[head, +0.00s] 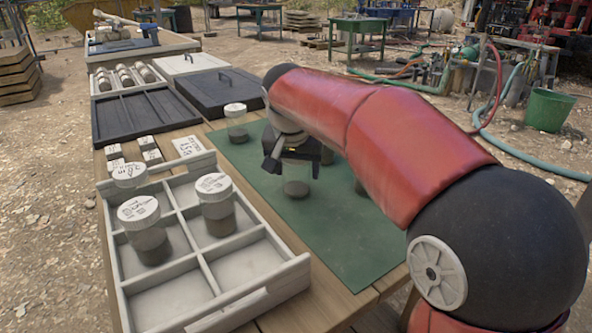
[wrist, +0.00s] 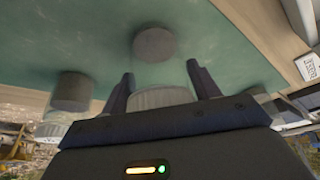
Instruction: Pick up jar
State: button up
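My gripper (head: 292,170) points down over the green mat, its fingers open. In the wrist view my gripper (wrist: 160,70) has one finger on each side of a jar. This jar has a pale lid (wrist: 163,97), a clear body and dark mud (wrist: 154,45) at its base. It stands upright on the mat; in the head view only the lower part of the jar (head: 297,187) shows below the gripper. Whether the fingers touch it I cannot tell. Another jar (head: 236,124) stands on the mat behind. Others are partly hidden by my arm; one jar (wrist: 72,92) shows beside the gripper.
A white divided tray (head: 285,277) at front left holds three lidded jars (head: 216,205), with empty compartments at the right. Small white cards (head: 190,147) lie beyond it. A dark divided case (head: 140,115) stands further back. The front of the green mat (head: 355,250) is clear.

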jog(key=c, duration=0.8)
notch_tip(320, 180, up, 20)
jog(key=p, duration=0.2)
jog(key=shift+p, duration=0.4)
